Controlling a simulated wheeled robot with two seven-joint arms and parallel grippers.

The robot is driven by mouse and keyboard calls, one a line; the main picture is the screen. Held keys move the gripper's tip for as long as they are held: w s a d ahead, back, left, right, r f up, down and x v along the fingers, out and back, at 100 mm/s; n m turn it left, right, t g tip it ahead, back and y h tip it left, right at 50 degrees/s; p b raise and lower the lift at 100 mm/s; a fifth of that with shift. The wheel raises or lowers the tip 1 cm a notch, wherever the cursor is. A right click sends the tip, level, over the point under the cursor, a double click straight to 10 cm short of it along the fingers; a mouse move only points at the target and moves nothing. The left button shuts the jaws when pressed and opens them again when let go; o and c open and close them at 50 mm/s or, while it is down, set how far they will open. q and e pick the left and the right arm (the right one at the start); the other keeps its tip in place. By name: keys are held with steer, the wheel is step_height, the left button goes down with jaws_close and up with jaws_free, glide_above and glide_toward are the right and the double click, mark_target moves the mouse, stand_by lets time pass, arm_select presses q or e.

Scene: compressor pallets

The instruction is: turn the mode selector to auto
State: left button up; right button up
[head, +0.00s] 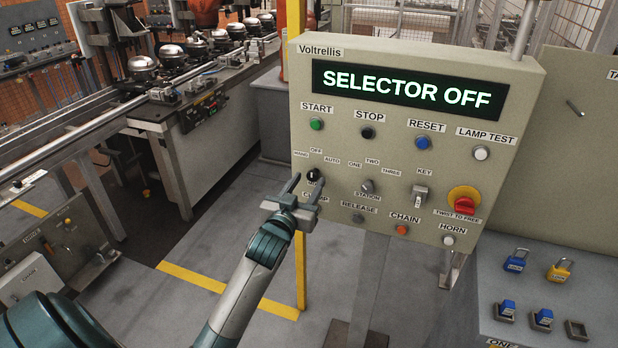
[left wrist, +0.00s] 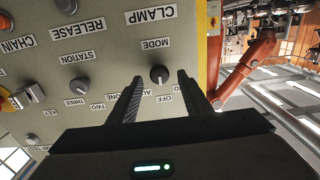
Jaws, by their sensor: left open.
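The mode selector (head: 313,175) is a small black knob with a light pointer mark, at the left of the beige control panel (head: 385,75). HAND, OFF and AUTO labels lie above it, and the display (head: 408,90) reads SELECTOR OFF. My left gripper (head: 306,184) is open in front of the knob, its fingers pointing at the panel. In the left wrist view the knob (left wrist: 159,74) appears between the two fingertips (left wrist: 159,79), with a gap on each side. I cannot tell how far the tips are from the panel face. My right gripper is not in view.
The station selector (head: 367,187) and the key switch (head: 418,196) sit right of the knob. A red emergency stop (head: 464,199) is farther right. Start (head: 316,124) and stop (head: 368,132) buttons are above. A yellow post (head: 299,265) stands near the panel's left edge.

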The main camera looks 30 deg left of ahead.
arm_select(q)
steer(key=shift+w+a, duration=0.15)
steer(key=shift+w, duration=0.55)
steer(key=c, duration=1)
steer(key=shift+m+p, duration=0.35)
steer(key=shift+m, duration=0.05)
steer(key=m+p, duration=0.1)
steer(key=m, duration=0.2)
steer(key=shift+r+p, duration=0.1)
steer(key=shift+p, duration=0.25)
steer(key=m+p, duration=0.1)
steer(key=m, duration=0.4)
steer(key=shift+p, duration=0.3)
